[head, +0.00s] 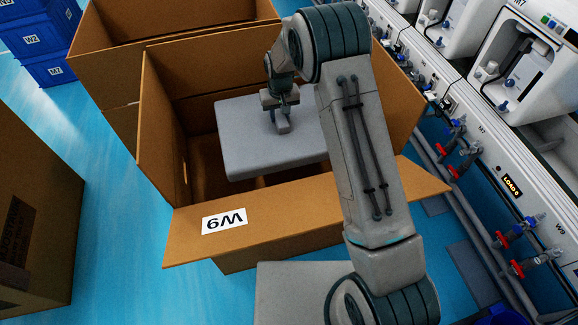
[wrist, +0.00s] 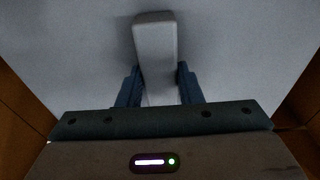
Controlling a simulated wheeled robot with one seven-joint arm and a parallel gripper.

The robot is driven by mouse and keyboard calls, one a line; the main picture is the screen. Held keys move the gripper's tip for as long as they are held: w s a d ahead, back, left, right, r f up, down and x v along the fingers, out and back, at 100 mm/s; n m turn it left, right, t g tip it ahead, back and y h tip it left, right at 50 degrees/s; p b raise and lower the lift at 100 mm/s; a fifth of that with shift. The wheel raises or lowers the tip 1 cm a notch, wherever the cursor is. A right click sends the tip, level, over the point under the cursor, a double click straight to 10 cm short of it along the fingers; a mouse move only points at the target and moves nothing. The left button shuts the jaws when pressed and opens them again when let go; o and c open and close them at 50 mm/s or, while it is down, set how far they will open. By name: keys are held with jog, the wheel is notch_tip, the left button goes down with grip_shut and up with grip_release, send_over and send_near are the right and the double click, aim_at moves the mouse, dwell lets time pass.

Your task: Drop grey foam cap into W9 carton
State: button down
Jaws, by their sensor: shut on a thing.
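The grey foam cap (head: 250,150) is a flat slab with a raised grip bar on top. In the head view it lies over the open mouth of the W9 carton (head: 290,232), within its walls. My gripper (head: 281,112) is shut on the cap's bar, which also shows between the two fingers in the wrist view (wrist: 155,60). The cap (wrist: 70,55) fills most of the wrist view, with brown carton walls at both sides. My arm hides the cap's right part. Whether the cap touches anything below is not clear.
The carton's front flap (head: 270,225) is folded outward. Another open carton (head: 165,30) stands behind, and a brown box (head: 35,210) at left. Blue crates (head: 40,40) sit at far left. The test line (head: 470,130) with valves and pipes runs along the right.

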jog(key=c, duration=0.9)
grip_release()
jog(key=r, duration=0.4)
jog(key=s+r, duration=0.1)
jog(key=r, duration=0.4)
jog(key=r+b, duration=0.1)
jog(key=r, duration=0.3)
jog(key=shift+s+d+r, duration=0.25)
jog(key=shift+s+r, duration=0.05)
jog(key=shift+r, duration=0.1)
